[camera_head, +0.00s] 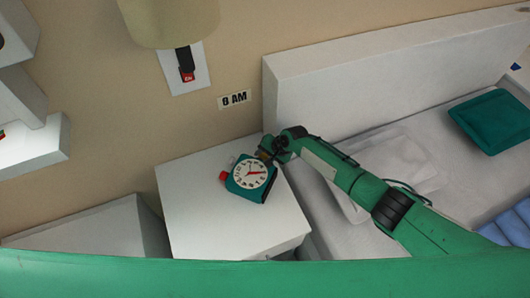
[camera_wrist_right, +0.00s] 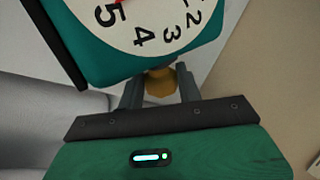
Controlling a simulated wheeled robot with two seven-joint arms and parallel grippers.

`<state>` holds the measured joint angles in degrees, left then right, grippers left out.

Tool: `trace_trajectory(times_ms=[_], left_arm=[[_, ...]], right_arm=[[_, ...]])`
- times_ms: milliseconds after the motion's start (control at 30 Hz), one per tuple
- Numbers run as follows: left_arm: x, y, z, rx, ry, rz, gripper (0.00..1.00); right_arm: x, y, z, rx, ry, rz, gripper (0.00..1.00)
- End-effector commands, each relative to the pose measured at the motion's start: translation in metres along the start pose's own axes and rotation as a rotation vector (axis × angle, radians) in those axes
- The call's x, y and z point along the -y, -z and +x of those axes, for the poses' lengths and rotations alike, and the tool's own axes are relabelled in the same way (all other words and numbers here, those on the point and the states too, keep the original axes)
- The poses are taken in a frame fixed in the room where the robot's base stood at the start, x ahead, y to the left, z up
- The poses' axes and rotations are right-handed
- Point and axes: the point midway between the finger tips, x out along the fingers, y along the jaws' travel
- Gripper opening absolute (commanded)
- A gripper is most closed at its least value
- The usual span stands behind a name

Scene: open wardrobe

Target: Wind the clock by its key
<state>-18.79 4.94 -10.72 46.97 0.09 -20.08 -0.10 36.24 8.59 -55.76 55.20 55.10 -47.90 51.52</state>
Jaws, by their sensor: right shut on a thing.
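A teal clock (camera_head: 250,174) with a white round face and red hands stands on the white nightstand (camera_head: 206,220), with a red part on its left side. My right gripper (camera_head: 266,153) reaches it from the right and is at the clock's right side. In the right wrist view, the clock (camera_wrist_right: 120,62) fills the top, and the two fingers of my right gripper (camera_wrist_right: 160,88) are closed around a brass-coloured key (camera_wrist_right: 160,82) at the clock's side. The fingers partly hide the key. My left gripper is not in view.
A bed with a white headboard (camera_head: 370,62) and a teal pillow (camera_head: 495,121) is to the right. White shelves (camera_head: 30,145) are at the left. The nightstand's front is clear.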

Motion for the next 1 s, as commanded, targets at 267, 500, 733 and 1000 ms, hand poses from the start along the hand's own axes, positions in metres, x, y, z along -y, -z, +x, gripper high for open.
trace_trajectory(times_ms=[267, 500, 733, 1000], left_arm=[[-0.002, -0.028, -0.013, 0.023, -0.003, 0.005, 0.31], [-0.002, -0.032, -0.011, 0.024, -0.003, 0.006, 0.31], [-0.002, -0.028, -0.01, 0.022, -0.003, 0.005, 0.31], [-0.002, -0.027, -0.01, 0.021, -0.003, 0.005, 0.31]], right_arm=[[0.007, -0.001, -0.002, 0.002, -0.209, 0.001, 0.13], [0.008, -0.001, 0.002, 0.001, -0.356, 0.001, 0.13], [0.009, 0.0, 0.002, 0.0, -0.437, 0.001, 0.13], [0.009, -0.001, 0.002, 0.001, -0.463, -0.001, 0.13]])
